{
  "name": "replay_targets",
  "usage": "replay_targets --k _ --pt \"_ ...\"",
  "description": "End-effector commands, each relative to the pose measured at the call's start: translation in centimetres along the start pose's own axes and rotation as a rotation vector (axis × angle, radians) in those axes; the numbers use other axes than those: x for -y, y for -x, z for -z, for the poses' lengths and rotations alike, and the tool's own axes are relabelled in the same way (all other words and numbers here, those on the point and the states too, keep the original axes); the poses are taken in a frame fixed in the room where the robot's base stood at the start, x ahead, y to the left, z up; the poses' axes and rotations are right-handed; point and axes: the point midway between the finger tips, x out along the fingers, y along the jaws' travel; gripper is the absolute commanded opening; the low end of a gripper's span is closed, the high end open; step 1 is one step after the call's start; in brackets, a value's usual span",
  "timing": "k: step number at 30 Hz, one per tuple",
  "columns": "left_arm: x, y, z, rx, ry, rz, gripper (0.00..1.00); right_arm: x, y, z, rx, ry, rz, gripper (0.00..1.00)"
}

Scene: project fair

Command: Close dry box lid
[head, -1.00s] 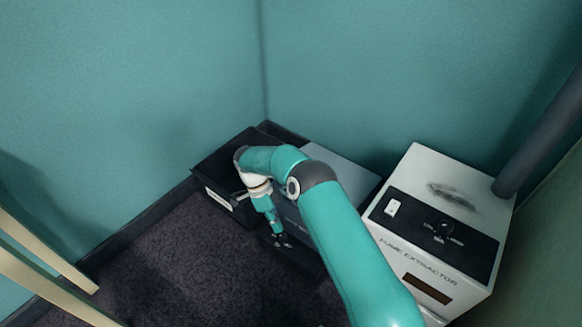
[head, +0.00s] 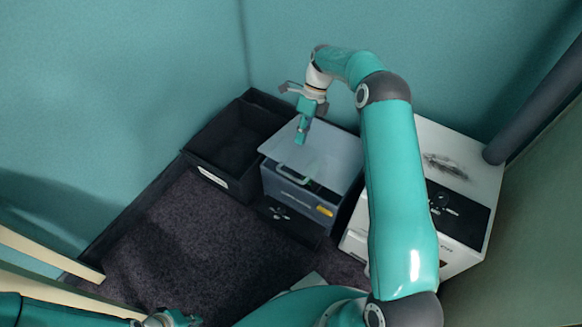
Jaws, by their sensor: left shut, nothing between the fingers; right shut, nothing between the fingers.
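My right gripper (head: 300,137) is shut and empty, pointing down over the lid's back left part. I cannot tell whether it touches the lid. My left gripper (head: 172,318) is shut and empty at the bottom edge, partly cut off.
An open black bin (head: 222,180) stands left of the dry box. A white fume extractor (head: 455,170) stands close on its right, with a dark pipe (head: 540,100). Teal walls enclose the back corner. The dark carpet (head: 190,240) in front is clear. Pale wooden legs (head: 50,255) are at left.

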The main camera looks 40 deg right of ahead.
Motion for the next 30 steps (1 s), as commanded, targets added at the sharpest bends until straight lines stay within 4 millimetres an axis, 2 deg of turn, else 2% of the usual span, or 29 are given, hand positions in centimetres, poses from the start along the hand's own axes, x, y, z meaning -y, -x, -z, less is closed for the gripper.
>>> replay_targets --k 1,9,15,21,30 --pt "0.2 -0.7 0.0 0.0 0.0 0.0 0.0 0.1 -1.4 0.1 -0.002 0.0 -0.002 0.0" --pt "0.9 -2.5 0.0 0.0 0.0 0.0 0.0 0.1 -6.9 0.1 -0.002 0.001 -0.002 0.0" --pt "1.3 -3.5 0.0 0.0 0.0 0.0 0.0 0.1 -9.8 0.1 0.0 0.001 0.0 0.0" --pt "1.4 -3.8 0.0 0.0 0.0 0.0 0.0 0.0 -10.9 0.1 0.001 0.0 0.001 0.0" --pt "1.4 -3.8 0.0 0.0 0.0 0.0 0.0 0.0 -10.9 0.1 0.001 0.0 0.001 0.0"
